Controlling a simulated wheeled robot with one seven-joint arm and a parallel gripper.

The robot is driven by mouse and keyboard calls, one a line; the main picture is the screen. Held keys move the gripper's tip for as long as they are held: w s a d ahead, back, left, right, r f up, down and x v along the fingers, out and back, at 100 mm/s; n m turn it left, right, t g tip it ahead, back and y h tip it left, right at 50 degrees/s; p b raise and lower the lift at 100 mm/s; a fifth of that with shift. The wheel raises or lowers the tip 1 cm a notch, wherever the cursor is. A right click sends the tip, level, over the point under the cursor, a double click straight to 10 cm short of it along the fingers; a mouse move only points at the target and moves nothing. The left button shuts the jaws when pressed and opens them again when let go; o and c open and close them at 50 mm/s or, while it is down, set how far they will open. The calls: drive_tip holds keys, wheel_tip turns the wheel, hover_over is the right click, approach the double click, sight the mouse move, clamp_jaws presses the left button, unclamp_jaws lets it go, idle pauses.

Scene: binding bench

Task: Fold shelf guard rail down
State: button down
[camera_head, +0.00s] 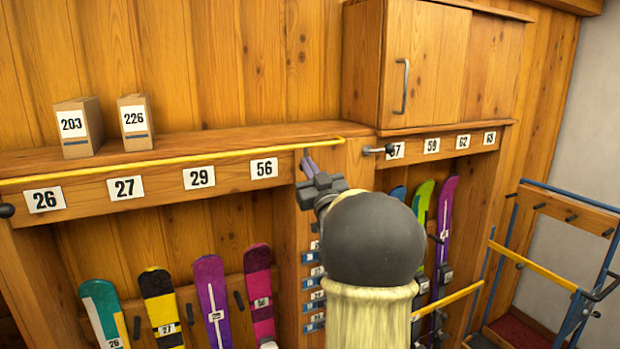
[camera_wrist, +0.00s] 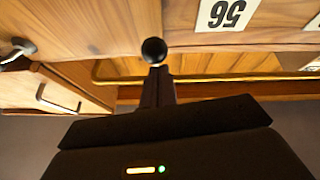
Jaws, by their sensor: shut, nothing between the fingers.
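The yellow guard rail (camera_head: 170,160) runs along the front top edge of the long wooden shelf (camera_head: 225,137), above the number plates. Its right end is bent and shows again in the wrist view (camera_wrist: 205,77). My gripper (camera_head: 306,158) is shut and empty, just right of plate 56 and near the rail's right end. In the wrist view my narrow dark fingers (camera_wrist: 157,75) stand in front of the rail. A dark round ball (camera_wrist: 154,50) shows at their tips; I cannot tell whether they touch it. My wrist hides part of the post below.
Two numbered boxes, 203 (camera_head: 75,128) and 226 (camera_head: 135,122), stand on the shelf. A cabinet with a handle (camera_head: 402,85) is at upper right. A grey knob (camera_head: 388,150) sticks out beside plate 57. A blue-framed rack (camera_head: 575,275) is at right.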

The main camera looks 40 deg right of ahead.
drive_tip(key=shift+w+f+t+b, duration=0.2)
drive_tip(key=shift+f+b, duration=0.15)
drive_tip(key=shift+b, duration=0.8)
drive_tip(key=shift+w+f+t+b, duration=0.1)
drive_tip(key=shift+f+t+b, duration=0.2)
drive_tip(key=shift+b, duration=0.8)
